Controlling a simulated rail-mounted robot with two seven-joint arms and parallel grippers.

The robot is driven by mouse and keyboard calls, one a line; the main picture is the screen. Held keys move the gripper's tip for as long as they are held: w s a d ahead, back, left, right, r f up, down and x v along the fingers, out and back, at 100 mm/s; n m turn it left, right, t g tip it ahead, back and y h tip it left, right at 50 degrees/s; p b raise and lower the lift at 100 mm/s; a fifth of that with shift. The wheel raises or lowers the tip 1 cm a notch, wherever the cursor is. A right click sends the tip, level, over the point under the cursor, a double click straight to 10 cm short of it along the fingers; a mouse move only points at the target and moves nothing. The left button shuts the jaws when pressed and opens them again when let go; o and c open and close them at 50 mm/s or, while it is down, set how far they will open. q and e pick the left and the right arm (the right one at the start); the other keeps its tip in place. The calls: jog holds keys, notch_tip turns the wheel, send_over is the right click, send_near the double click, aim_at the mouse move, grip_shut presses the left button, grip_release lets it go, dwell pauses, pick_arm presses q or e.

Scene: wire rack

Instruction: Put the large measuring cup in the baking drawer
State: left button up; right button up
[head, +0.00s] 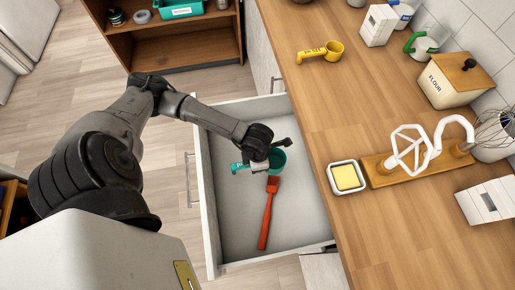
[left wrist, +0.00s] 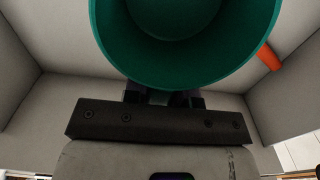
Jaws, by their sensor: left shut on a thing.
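A teal measuring cup (head: 278,160) is in my left gripper (head: 264,164), inside or just above the open drawer (head: 228,232). Its teal handle (head: 239,168) sticks out to the left of the gripper. In the left wrist view the cup (left wrist: 190,55) fills the top, with its round mouth facing the camera and the fingers (left wrist: 163,98) partly hidden behind its rim. I cannot tell whether the cup touches the drawer floor. A smaller-looking yellow measuring cup (head: 334,49) lies on the counter. My right gripper is not in view.
A red brush (head: 267,214) lies in the drawer close to the cup; the drawer floor around it is bare. A low shelf (head: 185,49) stands behind.

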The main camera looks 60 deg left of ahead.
pick_arm(q)
jog(key=a+f, duration=0.1)
jog(key=a, duration=0.2)
jog(key=w+a+f+b, duration=0.1)
jog(key=a+f, duration=0.3)
jog(key=a, duration=0.1)
jog(key=shift+w+a+f, duration=0.15)
jog(key=shift+w+a, duration=0.15)
jog(key=shift+a, duration=0.05)
notch_tip(320, 180, down, 4)
jog(key=shift+r+b, duration=0.25)
jog(key=shift+b, duration=0.55)
jog(key=shift+d+f, duration=0.1)
jog(key=shift+f, duration=0.1)
jog(key=shift+f, duration=0.1)
jog(key=o, duration=0.9)
